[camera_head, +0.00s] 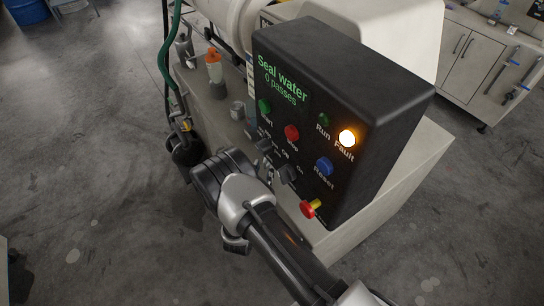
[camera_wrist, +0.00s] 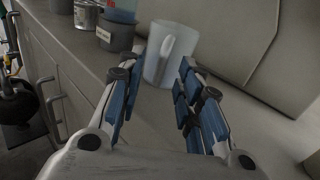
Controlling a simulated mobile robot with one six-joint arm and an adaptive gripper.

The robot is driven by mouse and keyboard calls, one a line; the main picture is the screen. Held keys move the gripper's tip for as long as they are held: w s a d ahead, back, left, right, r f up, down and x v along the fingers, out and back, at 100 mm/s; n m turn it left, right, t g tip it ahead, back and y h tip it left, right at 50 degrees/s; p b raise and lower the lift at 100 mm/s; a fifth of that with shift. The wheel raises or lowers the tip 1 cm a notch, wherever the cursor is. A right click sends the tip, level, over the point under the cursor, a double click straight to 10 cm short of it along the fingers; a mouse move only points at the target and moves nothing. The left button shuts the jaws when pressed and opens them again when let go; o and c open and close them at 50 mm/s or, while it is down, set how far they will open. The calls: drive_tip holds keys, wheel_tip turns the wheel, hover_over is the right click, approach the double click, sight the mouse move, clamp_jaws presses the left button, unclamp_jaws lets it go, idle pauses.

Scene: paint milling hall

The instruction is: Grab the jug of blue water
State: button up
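A pale, translucent jug (camera_wrist: 178,42) stands on a grey worktop in the wrist view, its handle facing me. No blue water can be made out in it. My gripper (camera_wrist: 157,78) is open, with its blue-padded fingers spread to the left and right of the jug's near side. The jug shows beyond and between the fingertips; I cannot tell whether they touch it. Nothing is held. In the head view I cannot make out the jug, and my arm crosses the lower middle with the fingers not clearly visible.
Left of the jug stand a dark labelled pot (camera_wrist: 116,36), a blue container (camera_wrist: 120,14) and a metal can (camera_wrist: 86,14). Cabinet fronts with handles (camera_wrist: 50,104) drop away at left. A black control box (camera_head: 345,115) reads "Seal water 0 passes"; its orange Fault lamp (camera_head: 347,138) is lit.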

drive_tip(key=shift+c, duration=0.3)
clamp_jaws()
idle(0.5)
